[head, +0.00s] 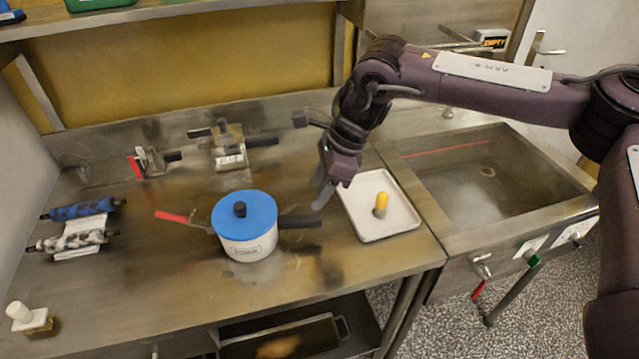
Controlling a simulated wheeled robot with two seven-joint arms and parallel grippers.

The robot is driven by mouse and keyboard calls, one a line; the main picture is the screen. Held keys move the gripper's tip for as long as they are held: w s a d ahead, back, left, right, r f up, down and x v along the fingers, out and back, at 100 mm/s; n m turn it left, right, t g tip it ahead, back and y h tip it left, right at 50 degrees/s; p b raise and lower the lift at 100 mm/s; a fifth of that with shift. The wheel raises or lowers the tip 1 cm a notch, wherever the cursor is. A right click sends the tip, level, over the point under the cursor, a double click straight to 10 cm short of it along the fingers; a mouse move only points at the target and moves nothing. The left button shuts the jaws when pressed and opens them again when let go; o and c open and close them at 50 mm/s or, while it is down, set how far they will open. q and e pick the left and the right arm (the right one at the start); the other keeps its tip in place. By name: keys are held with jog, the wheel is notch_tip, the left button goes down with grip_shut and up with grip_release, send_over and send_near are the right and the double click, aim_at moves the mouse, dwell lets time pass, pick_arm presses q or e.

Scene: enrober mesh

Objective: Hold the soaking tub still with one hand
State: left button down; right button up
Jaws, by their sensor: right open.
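The soaking tub appears to be the white pot (248,246) with a blue lid and black knob, standing upright on the steel bench. A black handle (302,221) sticks out from its right side and a red-ended lever (172,217) from its left. My right gripper (319,204) is open, pointing down just above the outer end of the black handle. Whether a finger touches the handle I cannot tell. My left gripper is not in view.
A white tray (362,222) with a yellow-topped piece (381,203) lies right of the pot, close to my right gripper. A sink (470,195) is farther right. Two clamp-like devices stand behind, and two rollers (75,241) lie left. The bench left of the pot is mostly clear.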

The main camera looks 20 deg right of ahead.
aim_at(302, 218)
jog(key=x, duration=1.1)
jog(key=shift+w+a+f, duration=0.1)
jog(key=shift+a+f, duration=0.05)
jog(key=shift+f, duration=0.1)
grip_shut()
dwell(0.3)
